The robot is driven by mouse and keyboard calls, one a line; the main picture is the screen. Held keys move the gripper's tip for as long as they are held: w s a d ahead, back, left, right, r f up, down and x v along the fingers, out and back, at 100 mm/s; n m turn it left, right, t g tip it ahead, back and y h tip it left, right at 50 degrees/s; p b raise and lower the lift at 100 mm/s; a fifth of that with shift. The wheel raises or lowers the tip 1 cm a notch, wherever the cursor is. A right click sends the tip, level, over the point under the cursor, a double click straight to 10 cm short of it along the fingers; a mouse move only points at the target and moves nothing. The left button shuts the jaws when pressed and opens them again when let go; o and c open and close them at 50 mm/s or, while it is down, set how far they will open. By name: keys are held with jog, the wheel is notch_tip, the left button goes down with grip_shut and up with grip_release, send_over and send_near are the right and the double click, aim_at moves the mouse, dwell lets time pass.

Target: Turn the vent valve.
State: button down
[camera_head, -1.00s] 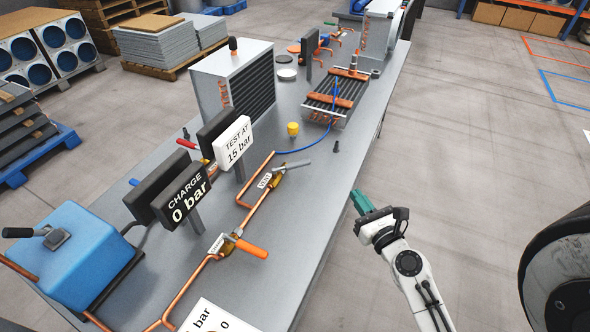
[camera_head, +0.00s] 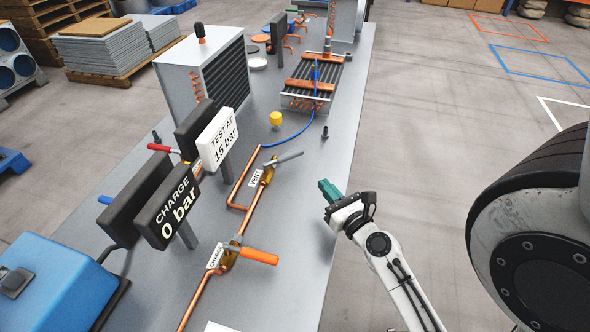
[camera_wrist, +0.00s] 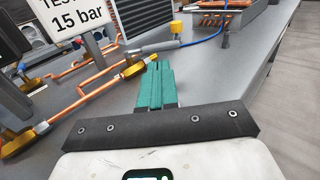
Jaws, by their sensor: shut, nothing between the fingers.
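The vent valve (camera_head: 268,174) is a brass body on a copper pipe, with a "VENT" label (camera_head: 256,178) beside it. Its grey lever handle (camera_head: 287,158) points to the right and slightly away. My gripper (camera_head: 326,187) has green fingers and is shut and empty. It is over the right edge of the bench, to the right of the valve and apart from it.
The charge valve (camera_head: 231,252) with an orange handle (camera_head: 259,256) sits nearer on the bench (camera_head: 300,225). Signs reading "CHARGE 0 bar" (camera_head: 168,206) and "TEST AT 15 bar" (camera_head: 217,139) stand left. A yellow cap (camera_head: 276,119), blue hose (camera_head: 295,139) and finned coil (camera_head: 312,82) lie beyond.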

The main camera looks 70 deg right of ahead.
aim_at(297, 156)
notch_tip(297, 156, down, 4)
jog(key=b, duration=0.2)
jog(key=shift+w+r+b, duration=0.1)
jog(key=shift+r+b, duration=0.15)
jog(key=shift+b, duration=0.05)
jog(key=shift+w+d+r+p, duration=0.15)
jog(key=shift+w+d+p, duration=0.15)
jog(key=shift+w, duration=0.05)
jog(key=p+x, duration=0.3)
jog(key=x, duration=1)
jog(key=shift+d, duration=0.1)
jog(key=shift+w+d+f+b, duration=0.1)
jog(key=shift+w+d+b, duration=0.1)
jog(key=shift+w+d, duration=0.25)
jog(key=shift+w+d+f+b, duration=0.1)
jog(key=shift+w+d+b, duration=0.1)
jog(key=shift+d, duration=0.35)
jog(key=shift+w+d+n+t+y+b, duration=0.45)
jog(key=shift+d+n+t+y, duration=0.2)
jog(key=shift+y, duration=0.25)
jog(key=shift+x, duration=1.75)
jog(key=shift+w+a+r, duration=0.1)
jog(key=shift+w+a, duration=0.05)
